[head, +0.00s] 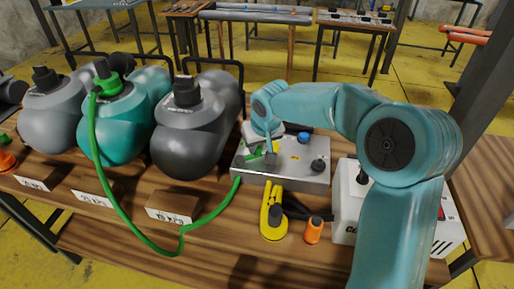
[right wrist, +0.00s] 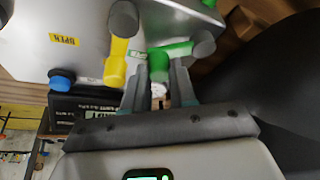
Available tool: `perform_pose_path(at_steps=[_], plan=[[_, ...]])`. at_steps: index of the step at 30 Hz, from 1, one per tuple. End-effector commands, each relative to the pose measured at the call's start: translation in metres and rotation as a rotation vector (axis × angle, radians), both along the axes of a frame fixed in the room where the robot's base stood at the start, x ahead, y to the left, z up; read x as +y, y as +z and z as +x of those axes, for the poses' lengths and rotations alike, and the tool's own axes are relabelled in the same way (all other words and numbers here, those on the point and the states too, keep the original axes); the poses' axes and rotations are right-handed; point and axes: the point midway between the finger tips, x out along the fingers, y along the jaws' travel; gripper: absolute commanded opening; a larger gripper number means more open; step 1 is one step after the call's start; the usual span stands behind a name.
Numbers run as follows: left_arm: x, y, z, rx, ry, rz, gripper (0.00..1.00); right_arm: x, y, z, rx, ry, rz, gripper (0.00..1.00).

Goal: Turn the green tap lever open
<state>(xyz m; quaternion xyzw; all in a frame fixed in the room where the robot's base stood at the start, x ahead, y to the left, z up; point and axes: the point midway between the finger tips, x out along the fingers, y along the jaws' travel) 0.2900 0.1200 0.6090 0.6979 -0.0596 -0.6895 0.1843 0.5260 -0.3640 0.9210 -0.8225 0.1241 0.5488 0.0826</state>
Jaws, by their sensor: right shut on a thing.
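The green tap lever (right wrist: 168,52) is on a silver metal box (right wrist: 160,15) and runs to a grey round knob (right wrist: 204,42) at its right end in the right wrist view. My right gripper (right wrist: 160,72) is shut on the lever's left part, one finger on each side. In the head view, my right gripper (head: 270,150) reaches down onto the metal box (head: 300,178), and part of the green lever (head: 252,156) shows beside it. A yellow lever (right wrist: 117,62) stands just left of the fingers in the wrist view. My left gripper is not in view.
A green hose (head: 125,220) runs from the teal inflatable's cap to the metal box. Grey inflatables (head: 195,135) stand left of it. A yellow tool (head: 272,215), an orange item (head: 314,230) and a white box (head: 345,205) sit in front and to the right on the wooden table (head: 210,240).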

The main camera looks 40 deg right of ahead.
Motion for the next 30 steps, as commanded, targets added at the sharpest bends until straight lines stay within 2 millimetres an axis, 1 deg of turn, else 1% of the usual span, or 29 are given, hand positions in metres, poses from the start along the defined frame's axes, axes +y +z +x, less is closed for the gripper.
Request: perform_pose_path(at_steps=[1, 6, 20, 21, 22, 23, 30], plan=[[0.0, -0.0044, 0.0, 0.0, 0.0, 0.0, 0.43, 0.0006, -0.0024, -0.0008, 0.001, -0.012, -0.001, 0.0], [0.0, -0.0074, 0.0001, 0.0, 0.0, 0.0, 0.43, 0.0016, -0.0011, -0.0022, 0.001, -0.046, 0.001, 0.0], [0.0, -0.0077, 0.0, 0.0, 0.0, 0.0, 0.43, 0.0016, -0.0003, -0.0031, 0.003, -0.057, 0.002, 0.0], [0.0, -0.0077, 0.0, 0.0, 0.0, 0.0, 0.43, 0.0016, -0.0004, -0.0031, 0.003, -0.057, 0.002, 0.39], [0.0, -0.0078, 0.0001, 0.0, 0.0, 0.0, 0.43, 0.0016, -0.0004, -0.0031, 0.003, -0.057, 0.002, 0.49], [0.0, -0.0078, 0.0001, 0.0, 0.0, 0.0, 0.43, 0.0015, -0.0004, -0.003, 0.003, -0.057, 0.002, 0.52], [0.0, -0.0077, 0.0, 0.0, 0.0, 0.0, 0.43, 0.0014, 0.0, -0.0029, 0.002, -0.056, 0.001, 0.52]])
